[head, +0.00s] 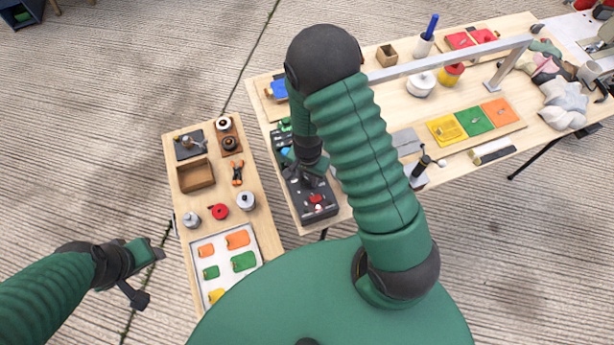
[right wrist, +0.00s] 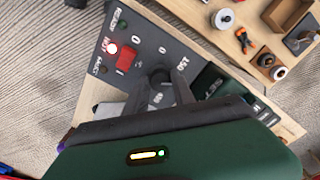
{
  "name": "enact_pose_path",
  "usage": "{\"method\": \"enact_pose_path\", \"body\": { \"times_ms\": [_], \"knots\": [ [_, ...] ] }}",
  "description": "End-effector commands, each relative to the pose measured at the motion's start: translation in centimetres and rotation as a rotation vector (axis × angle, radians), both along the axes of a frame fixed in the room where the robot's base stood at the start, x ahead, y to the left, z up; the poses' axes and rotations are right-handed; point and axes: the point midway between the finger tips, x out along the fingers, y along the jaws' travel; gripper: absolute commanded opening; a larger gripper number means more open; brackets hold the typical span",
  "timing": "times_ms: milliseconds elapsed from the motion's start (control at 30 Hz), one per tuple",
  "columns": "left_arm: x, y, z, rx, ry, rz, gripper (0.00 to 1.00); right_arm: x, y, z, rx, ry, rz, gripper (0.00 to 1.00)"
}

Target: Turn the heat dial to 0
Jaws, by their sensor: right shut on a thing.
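The heat dial (right wrist: 159,76) is a small black knob on a dark grey control box (right wrist: 150,35) with white printed numbers around it. The dial's exact setting is too small to read. My right gripper (right wrist: 158,88) is shut on the dial, one finger on each side. In the head view my right gripper (head: 304,172) reaches down over the control box (head: 317,213), and my arm hides much of it. My left gripper (head: 148,273) is open and empty, over the floor left of the narrow table.
A red switch (right wrist: 126,58) and a lit lamp (right wrist: 112,48) sit near the dial. The narrow table (head: 215,235) holds a wooden box (head: 196,175), spools, orange pliers (head: 237,173) and a white tray (head: 232,285). The larger table (head: 455,160) carries coloured fabric pieces and a metal frame.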

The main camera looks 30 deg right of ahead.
Motion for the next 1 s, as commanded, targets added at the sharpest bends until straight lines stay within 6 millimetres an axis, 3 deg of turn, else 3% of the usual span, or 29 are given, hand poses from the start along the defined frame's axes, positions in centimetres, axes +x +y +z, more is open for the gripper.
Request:
{"method": "enact_pose_path", "body": {
  "times_ms": [1000],
  "knots": [
    [0.00, 0.00, 0.71, 0.000, 0.000, 0.000, 0.48, 0.62, -0.14, 0.22, -0.007, -0.011, 0.963, 0.00]
  ]
}}
